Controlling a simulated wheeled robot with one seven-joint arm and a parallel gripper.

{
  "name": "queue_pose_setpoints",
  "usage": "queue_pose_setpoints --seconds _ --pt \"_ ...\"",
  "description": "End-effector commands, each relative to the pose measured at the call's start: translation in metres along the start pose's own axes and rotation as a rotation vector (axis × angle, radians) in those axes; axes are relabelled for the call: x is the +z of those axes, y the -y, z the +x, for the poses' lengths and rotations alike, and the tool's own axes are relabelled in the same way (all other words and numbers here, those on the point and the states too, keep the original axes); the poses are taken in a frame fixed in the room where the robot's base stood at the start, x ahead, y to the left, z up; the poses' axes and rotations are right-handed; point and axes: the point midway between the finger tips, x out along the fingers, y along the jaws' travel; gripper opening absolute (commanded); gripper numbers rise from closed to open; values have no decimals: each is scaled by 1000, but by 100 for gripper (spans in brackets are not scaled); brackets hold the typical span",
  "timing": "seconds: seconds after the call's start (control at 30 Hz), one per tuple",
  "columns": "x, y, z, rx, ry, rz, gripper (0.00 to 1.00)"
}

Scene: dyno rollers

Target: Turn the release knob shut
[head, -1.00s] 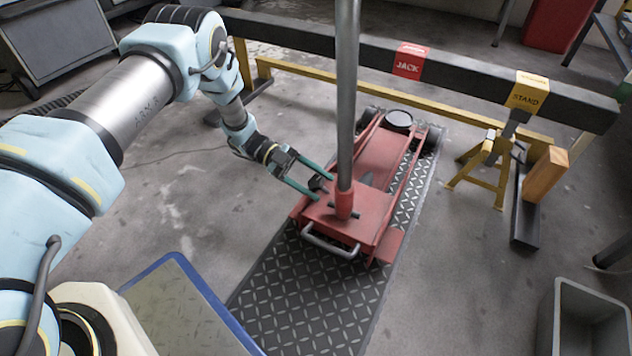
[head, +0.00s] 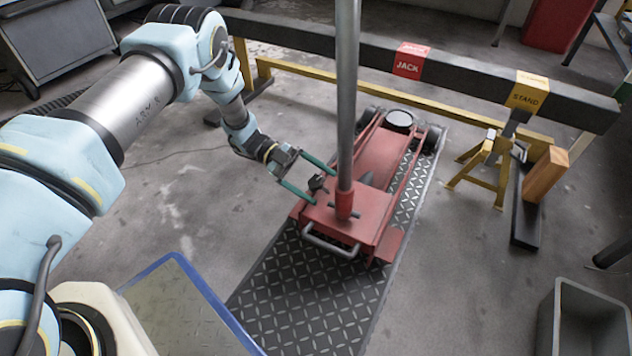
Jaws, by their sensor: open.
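The release knob (head: 317,183) is a small dark knob on the left side of the red floor jack (head: 368,209), near the base of the jack's upright metal handle (head: 347,110). My gripper (head: 325,187) reaches in from the left with its two green fingers open. The fingers are spread to either side of the knob, one towards the back and one towards the front. I cannot tell whether either finger touches the knob or the jack.
The jack stands on a dark tread-plate mat (head: 300,300). A beam (head: 465,75) with JACK and STAND labels runs behind it. A yellow jack stand (head: 484,170), a wooden block (head: 545,174) and a grey bin (head: 585,318) are to the right. A blue-edged panel (head: 180,310) lies front left.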

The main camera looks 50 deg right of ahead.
Motion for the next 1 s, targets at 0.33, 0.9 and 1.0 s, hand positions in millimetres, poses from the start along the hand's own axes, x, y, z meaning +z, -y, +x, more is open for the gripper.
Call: queue_pose_setpoints --seconds 0.33,0.9,1.0 --pt "-2 1 -49 -2 3 1 89" --pt "0 0 -108 0 1 0 89" --pt "0 0 -108 0 1 0 89"
